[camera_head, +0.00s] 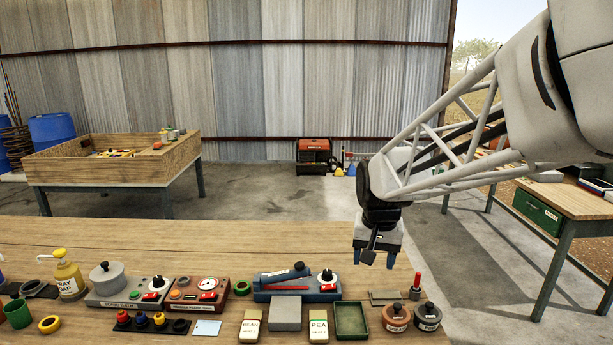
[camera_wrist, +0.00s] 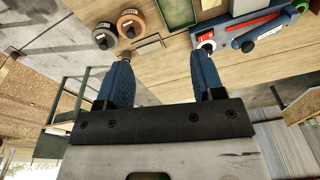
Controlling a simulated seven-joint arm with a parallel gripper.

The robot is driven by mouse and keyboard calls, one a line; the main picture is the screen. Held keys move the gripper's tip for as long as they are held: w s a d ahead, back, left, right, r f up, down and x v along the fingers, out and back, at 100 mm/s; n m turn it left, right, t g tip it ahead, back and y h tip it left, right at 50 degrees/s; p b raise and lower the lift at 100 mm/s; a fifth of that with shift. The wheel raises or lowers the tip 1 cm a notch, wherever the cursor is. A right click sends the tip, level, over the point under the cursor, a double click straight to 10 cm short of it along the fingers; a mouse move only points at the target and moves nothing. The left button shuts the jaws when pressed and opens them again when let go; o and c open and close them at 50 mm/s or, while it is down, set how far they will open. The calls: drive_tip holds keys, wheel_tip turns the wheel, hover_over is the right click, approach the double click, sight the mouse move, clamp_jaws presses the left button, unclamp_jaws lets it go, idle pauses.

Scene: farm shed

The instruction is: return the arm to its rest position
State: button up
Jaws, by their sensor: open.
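My gripper (camera_head: 375,257) hangs from my arm at the right of the head view, above the back right part of the near wooden table (camera_head: 300,238). Its fingers point down. In the wrist view, my gripper (camera_wrist: 163,75) shows two blue fingers spread apart with nothing between them. The items on the table lie beyond the fingertips, apart from them.
A wooden bin table (camera_head: 110,165) stands back left, a workbench (camera_head: 570,200) right.

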drive_tip(key=s+d+n, duration=0.1)
drive_tip(key=s+d, duration=0.1)
drive_tip(key=s, duration=1)
drive_tip(key=s+d+n+t, duration=0.1)
drive_tip(key=s+d, duration=0.1)
drive_tip(key=s, duration=1.1)
drive_tip(key=shift+s+f, duration=0.2)
